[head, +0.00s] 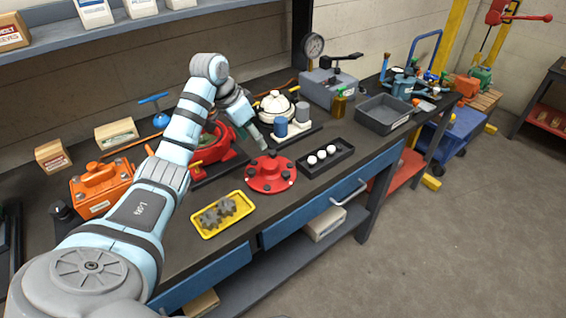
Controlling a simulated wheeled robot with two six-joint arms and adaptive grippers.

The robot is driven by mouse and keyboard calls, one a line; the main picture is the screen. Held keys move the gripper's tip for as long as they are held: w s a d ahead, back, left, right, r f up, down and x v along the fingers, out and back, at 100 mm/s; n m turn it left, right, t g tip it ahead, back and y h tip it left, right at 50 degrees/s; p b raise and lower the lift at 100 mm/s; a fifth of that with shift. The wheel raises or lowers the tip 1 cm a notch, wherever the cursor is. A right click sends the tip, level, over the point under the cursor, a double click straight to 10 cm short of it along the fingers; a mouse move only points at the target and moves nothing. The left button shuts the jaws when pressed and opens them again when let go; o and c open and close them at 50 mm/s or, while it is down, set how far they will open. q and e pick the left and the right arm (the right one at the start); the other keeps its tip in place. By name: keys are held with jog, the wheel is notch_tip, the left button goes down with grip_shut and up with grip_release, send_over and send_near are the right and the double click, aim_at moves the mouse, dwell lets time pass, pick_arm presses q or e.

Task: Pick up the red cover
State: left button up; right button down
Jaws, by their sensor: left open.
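The red cover (268,186) is a round flanged disc with dark bolts around its rim and a raised hub. It lies flat on the dark workbench (232,239). My left arm reaches in from the left, bends high, and points down to the right. My left gripper (264,146) is open, just behind and above the cover's hub, and appears apart from it. Its fingers are small in the picture. A red housing (222,150) stands to the left of the cover, partly hidden by my arm. My right gripper is out of view.
A yellow tray (248,205) with grey gears lies in front of the cover. A black tray (343,163) with white balls is to its right. Grey and blue cylinders (281,127) stand behind it. An orange box (92,190) stands at left. An empty grey bin (392,123) is farther right.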

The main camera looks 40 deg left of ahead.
pick_arm(q)
send_over(269, 164)
jog(key=s+a, duration=0.1)
jog(key=s, duration=0.2)
notch_tip(269, 164, down, 6)
jog(key=shift+f, duration=0.2)
jog(key=x, duration=0.4)
jog(key=b+x, duration=0.1)
jog(key=x, duration=0.1)
jog(key=shift+w+d+f, duration=0.2)
jog(key=shift+w+f, duration=0.05)
jog(key=shift+w, duration=0.2)
jog(key=shift+s+r, duration=0.1)
jog(key=shift+s, duration=0.05)
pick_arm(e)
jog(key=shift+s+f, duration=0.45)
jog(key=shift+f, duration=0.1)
pick_arm(q)
jog(key=shift+r, duration=0.1)
grip_shut()
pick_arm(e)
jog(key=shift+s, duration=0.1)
